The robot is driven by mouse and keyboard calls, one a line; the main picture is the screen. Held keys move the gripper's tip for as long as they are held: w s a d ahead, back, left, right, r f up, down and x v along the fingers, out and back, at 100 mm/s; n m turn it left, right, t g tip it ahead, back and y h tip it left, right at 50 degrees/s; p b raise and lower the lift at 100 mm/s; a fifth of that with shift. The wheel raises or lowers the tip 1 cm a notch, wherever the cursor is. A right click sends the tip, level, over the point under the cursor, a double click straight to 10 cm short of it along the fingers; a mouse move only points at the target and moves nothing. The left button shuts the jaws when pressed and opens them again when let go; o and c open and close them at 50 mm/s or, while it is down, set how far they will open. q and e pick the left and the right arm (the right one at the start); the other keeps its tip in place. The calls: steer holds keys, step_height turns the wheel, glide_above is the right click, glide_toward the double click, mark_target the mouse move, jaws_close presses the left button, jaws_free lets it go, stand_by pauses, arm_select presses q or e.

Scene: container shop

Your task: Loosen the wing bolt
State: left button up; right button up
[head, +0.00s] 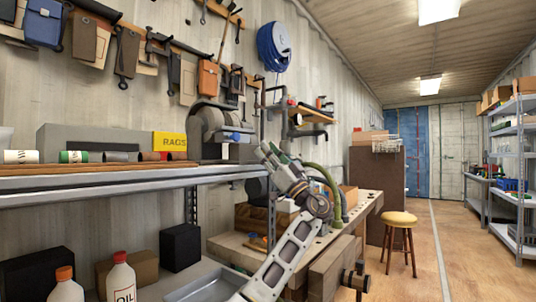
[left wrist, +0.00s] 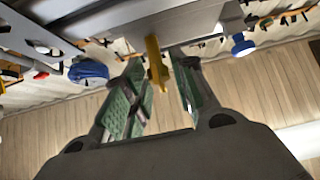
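The yellow wing bolt (left wrist: 156,64) hangs below a grey metal part in the left wrist view. My left gripper (left wrist: 158,72) is open, with its green-padded fingers on either side of the bolt. A gap shows between the bolt and each finger, so I see no grip on it. In the head view my left gripper (head: 272,154) is raised at the right end of the shelf, beside the bench grinder (head: 212,122). I cannot make out the wing bolt in the head view. My right gripper is not in view.
The metal shelf (head: 120,178) runs left of my arm. An oil bottle (head: 121,280) stands below it. A wooden workbench (head: 350,212) and a stool (head: 398,222) are beyond.

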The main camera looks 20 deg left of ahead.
arm_select(q)
steer(key=v, duration=1.2)
stand_by(0.3)
stand_by(0.3)
